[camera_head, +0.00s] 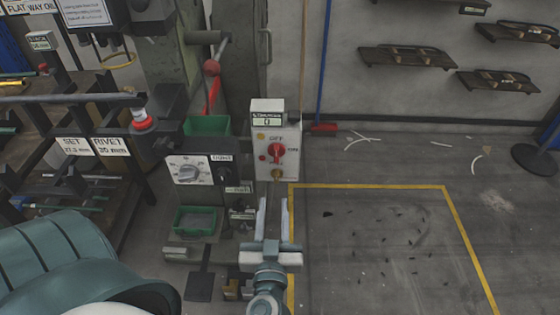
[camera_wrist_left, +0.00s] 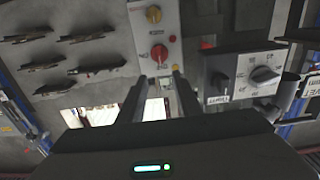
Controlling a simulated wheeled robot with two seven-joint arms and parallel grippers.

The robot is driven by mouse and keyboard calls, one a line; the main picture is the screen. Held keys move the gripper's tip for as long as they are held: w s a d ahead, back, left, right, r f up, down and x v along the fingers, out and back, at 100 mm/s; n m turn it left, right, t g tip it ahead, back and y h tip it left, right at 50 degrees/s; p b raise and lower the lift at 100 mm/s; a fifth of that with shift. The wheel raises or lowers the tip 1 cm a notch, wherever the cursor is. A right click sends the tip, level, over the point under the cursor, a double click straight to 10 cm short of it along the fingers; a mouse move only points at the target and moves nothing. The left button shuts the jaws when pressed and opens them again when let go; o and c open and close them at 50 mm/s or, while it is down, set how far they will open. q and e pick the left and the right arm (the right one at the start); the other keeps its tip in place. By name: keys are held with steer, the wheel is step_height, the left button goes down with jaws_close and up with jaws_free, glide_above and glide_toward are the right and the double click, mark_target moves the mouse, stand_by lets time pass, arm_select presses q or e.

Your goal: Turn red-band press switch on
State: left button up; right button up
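A pale switch box (camera_head: 291,133) stands in the middle of the head view, with a red rotary knob (camera_head: 276,150) and "OFF" and "ON" labels. The knob also shows in the left wrist view (camera_wrist_left: 158,53). A brass-coloured knob (camera_head: 276,174) sits below it. My left gripper (camera_head: 273,200) is open and empty, its fingers pointing at the box from below, apart from the red knob in the picture. The knob's exact setting is too small to tell. My right gripper is not in view.
Open floor inside a yellow line (camera_head: 370,186) lies to the right.

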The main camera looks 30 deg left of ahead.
arm_select(q)
steer(key=p, duration=0.5)
glide_toward(276, 156)
steer(key=x, duration=0.7)
steer(key=shift+w+a+r, duration=0.1)
steer(key=shift+w, duration=0.1)
steer(key=shift+x, duration=0.8)
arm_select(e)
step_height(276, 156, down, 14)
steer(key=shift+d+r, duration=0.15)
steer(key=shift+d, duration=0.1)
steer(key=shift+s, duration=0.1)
arm_select(q)
jaws_close()
